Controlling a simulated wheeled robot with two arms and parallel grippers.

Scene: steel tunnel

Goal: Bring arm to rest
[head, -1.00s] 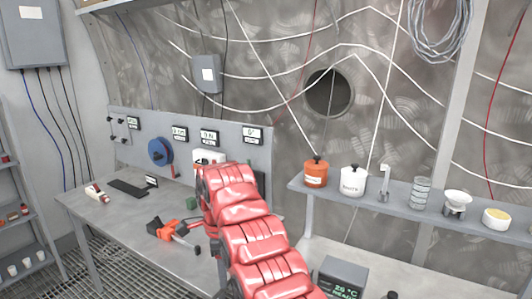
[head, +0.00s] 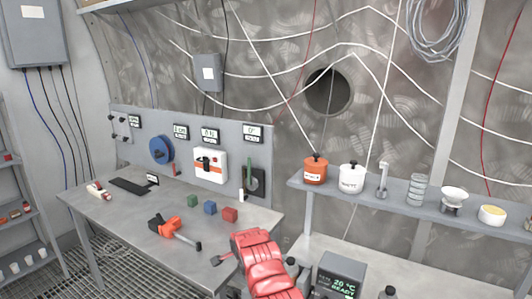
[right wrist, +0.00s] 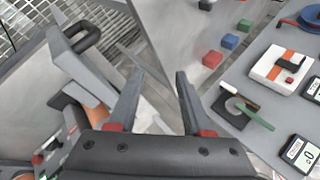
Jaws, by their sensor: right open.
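My right arm, with red padded covers (head: 262,262), comes in from the bottom of the head view, low in front of the workbench (head: 120,215). In the right wrist view my right gripper (right wrist: 160,76) is open, its two grey fingers apart with nothing between them. In the head view a small dark finger-like part shows at the left of the red cover; the rest of that gripper is hidden. My left gripper is not in the head view.
On the bench lie an orange-and-black tool (head: 172,230) and green (head: 193,201), blue (head: 210,208) and red (head: 230,215) cubes. Behind stands a panel with a white box (head: 210,165). A shelf (head: 400,205) with pots and a display unit (head: 340,277) are at the right.

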